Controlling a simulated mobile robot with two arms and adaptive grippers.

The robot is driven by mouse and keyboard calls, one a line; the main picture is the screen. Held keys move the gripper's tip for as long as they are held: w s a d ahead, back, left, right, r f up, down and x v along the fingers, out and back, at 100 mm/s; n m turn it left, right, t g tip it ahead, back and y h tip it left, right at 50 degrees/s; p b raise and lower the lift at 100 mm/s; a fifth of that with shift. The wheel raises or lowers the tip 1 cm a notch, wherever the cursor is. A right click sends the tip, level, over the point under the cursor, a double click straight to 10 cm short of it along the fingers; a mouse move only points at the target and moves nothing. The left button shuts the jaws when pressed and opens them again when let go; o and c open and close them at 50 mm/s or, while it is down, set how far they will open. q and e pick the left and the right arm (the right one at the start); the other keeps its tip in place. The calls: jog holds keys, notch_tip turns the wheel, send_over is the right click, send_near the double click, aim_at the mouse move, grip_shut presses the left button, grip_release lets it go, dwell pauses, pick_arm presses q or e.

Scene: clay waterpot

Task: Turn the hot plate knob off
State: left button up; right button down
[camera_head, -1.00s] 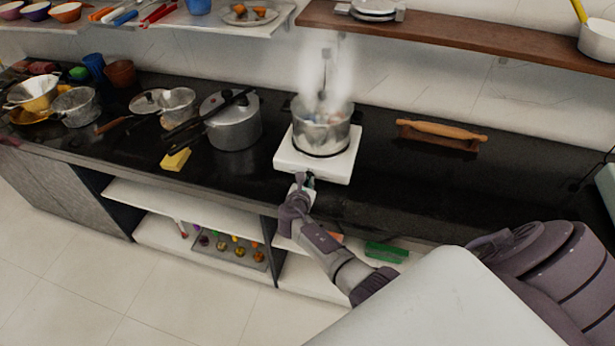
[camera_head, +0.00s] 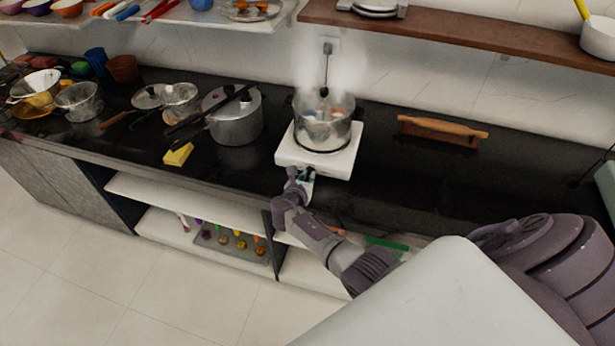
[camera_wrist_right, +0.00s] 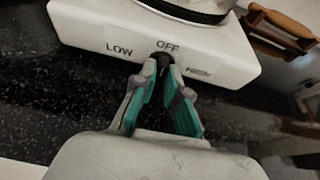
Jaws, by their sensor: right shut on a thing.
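A white hot plate (camera_head: 290,157) stands on the black counter with a steaming metal pot (camera_head: 322,130) on it. In the right wrist view, the front face of the hot plate (camera_wrist_right: 215,50) shows the labels "LOW" and "OFF". The dark knob (camera_wrist_right: 162,58) sits just below "OFF"; which way it points I cannot tell. My right gripper (camera_wrist_right: 165,68) has its green-padded fingers closed around the knob, partly hiding it. In the head view, my right gripper (camera_head: 303,175) is at the front of the hot plate. My left gripper is not in view.
A pressure cooker (camera_head: 236,122) and a yellow sponge (camera_head: 178,154) are left of the hot plate. A brown shelf (camera_head: 470,38) runs above the counter. The counter right of the hot plate is mostly clear.

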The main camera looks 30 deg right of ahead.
jog(key=c, duration=1.5)
grip_release()
jog(key=v, duration=1.2)
